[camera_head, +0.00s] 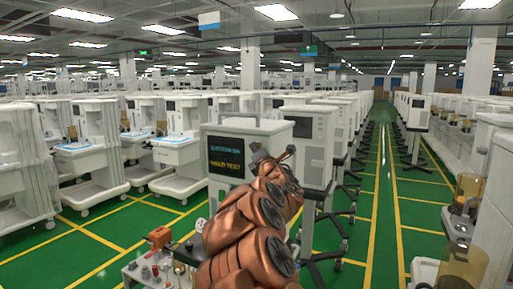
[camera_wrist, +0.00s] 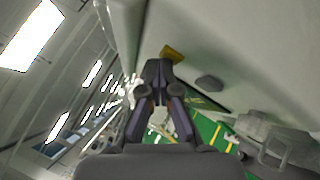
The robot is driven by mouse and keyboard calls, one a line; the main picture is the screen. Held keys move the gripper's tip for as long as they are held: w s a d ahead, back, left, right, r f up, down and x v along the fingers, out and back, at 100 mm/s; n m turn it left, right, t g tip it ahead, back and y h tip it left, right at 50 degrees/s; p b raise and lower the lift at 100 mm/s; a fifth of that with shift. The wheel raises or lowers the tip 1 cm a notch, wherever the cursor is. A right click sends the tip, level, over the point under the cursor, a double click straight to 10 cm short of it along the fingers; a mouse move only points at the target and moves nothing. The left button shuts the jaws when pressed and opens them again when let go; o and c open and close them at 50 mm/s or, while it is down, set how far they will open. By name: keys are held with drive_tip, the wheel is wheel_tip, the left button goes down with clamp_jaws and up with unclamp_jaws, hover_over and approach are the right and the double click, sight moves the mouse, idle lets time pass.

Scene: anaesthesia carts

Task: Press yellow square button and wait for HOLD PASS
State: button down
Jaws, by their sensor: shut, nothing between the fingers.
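The yellow square button (camera_wrist: 172,53) sticks out from a pale machine panel in the wrist view. My gripper (camera_wrist: 158,67) is shut and empty, with its tips right by the button and covering part of it. I cannot tell for certain whether they touch. In the head view the white machine's dark screen (camera_head: 226,157) shows a blue line that seems to read "BUTTON ON" and a yellow line "HOLD TEST". The button is hidden there behind my copper-coloured arm and cannot be made out.
A grey knob-like part (camera_wrist: 209,83) sits on the panel right of the button. A grey bracket-like part (camera_wrist: 270,140) is at lower right. In the head view, a small bench with an orange item (camera_head: 159,237) stands left of my arm. A green aisle with yellow lines (camera_head: 384,190) is clear at right.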

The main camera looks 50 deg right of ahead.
drive_tip(key=shift+s+a+b, duration=0.25)
drive_tip(key=shift+a+b, duration=0.35)
drive_tip(key=shift+a, duration=0.2)
drive_tip(key=a, duration=0.1)
drive_tip(key=s+a+b, duration=0.1)
drive_tip(key=a, duration=0.1)
drive_tip(key=a+b, duration=0.1)
drive_tip(key=shift+s+a, duration=0.25)
drive_tip(key=shift+a, duration=0.15)
idle(1.0)
